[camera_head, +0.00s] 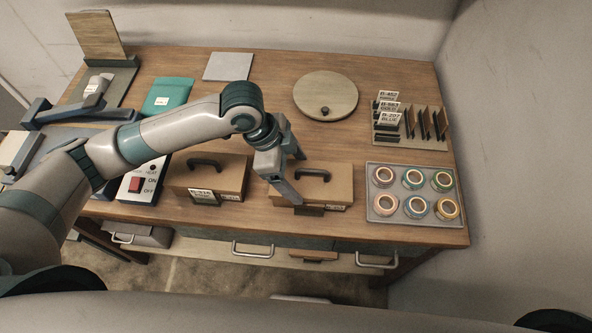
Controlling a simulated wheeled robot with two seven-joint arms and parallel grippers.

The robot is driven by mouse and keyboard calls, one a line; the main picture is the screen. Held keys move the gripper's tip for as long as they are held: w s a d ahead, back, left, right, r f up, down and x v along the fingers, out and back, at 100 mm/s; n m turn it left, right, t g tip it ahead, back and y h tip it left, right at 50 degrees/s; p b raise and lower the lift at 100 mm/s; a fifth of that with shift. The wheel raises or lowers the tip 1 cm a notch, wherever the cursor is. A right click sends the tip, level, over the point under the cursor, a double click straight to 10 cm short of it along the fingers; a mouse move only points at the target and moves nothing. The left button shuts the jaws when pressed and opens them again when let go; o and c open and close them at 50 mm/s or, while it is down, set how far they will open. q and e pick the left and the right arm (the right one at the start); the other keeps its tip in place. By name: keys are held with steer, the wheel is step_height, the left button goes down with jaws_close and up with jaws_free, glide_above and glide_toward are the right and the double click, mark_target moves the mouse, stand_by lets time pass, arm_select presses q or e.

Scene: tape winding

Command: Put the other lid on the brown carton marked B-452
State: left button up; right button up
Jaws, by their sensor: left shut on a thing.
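Two brown cartons stand at the front of the wooden bench, each topped by a lid with a dark arched handle. The left carton (232,195) has a white tag on its front that I cannot read surely. The right carton (326,201) has a small front label, too small to read. My left gripper (300,180) is at the left part of the right lid (340,178), with its fingers around the left end of the handle (315,172). It appears shut on this lid. I cannot tell whether the lid sits fully down. My right gripper is out of view.
A tray of tape rolls (404,217) lies right of the cartons. Behind it is a card rack (425,133); one card reads B-452. A round wooden board (340,95), a pale sheet (228,67) and a teal folder (155,103) lie farther back. A switch box (135,195) stands left.

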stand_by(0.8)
arm_select(q)
steer(key=shift+p, duration=0.55)
stand_by(0.4)
steer(key=o, duration=1.1)
steer(key=shift+v, duration=0.8)
steer(key=b+v, duration=0.3)
steer(key=v, duration=1.2)
steer(key=shift+a+r+b, duration=0.25)
steer(key=shift+r+b, duration=0.1)
steer(key=shift+b, duration=0.05)
